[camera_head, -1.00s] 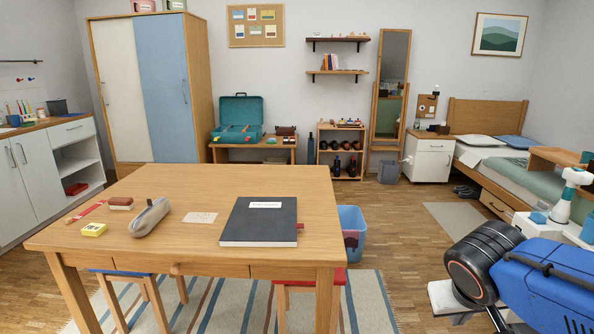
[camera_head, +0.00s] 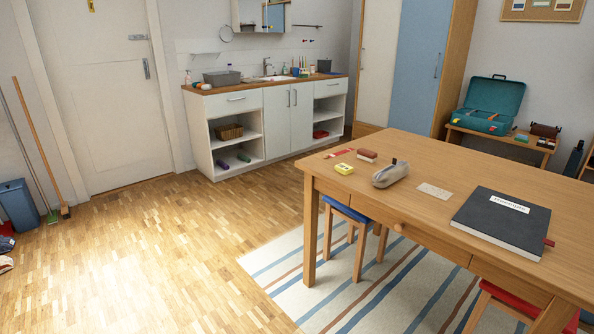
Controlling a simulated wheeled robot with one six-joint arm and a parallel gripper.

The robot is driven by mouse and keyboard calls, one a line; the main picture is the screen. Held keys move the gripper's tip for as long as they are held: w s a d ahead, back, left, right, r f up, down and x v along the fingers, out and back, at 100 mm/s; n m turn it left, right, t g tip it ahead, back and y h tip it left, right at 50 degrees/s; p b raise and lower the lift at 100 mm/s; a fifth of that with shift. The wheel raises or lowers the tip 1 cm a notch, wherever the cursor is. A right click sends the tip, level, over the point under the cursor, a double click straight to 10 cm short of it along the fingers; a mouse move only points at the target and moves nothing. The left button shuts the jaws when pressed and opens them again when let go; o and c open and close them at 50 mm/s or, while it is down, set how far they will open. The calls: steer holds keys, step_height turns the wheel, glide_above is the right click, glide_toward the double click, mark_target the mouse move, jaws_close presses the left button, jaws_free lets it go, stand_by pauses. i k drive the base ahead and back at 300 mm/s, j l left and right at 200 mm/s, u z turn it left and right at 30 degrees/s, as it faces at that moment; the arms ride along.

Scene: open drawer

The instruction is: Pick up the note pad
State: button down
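A small yellow block with dark marks on top (camera_head: 344,169), which looks like a note pad, lies near the table's left end. Beside it are a brown-red and white block (camera_head: 367,155) and a grey pencil case (camera_head: 390,174). A pale card (camera_head: 434,191) lies flat further right. A large black book with a white label (camera_head: 500,235) lies near the table's front edge. The wooden table (camera_head: 420,160) has a front drawer with a round knob (camera_head: 399,228), which looks shut. My gripper is not in view.
A blue stool (camera_head: 350,212) and a red stool (camera_head: 525,300) stand partly under the table on a striped rug (camera_head: 300,255). A white kitchen counter (camera_head: 285,120) and a door (camera_head: 100,100) stand behind.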

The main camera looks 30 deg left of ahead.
mark_target(343, 168)
steer(key=u, duration=1)
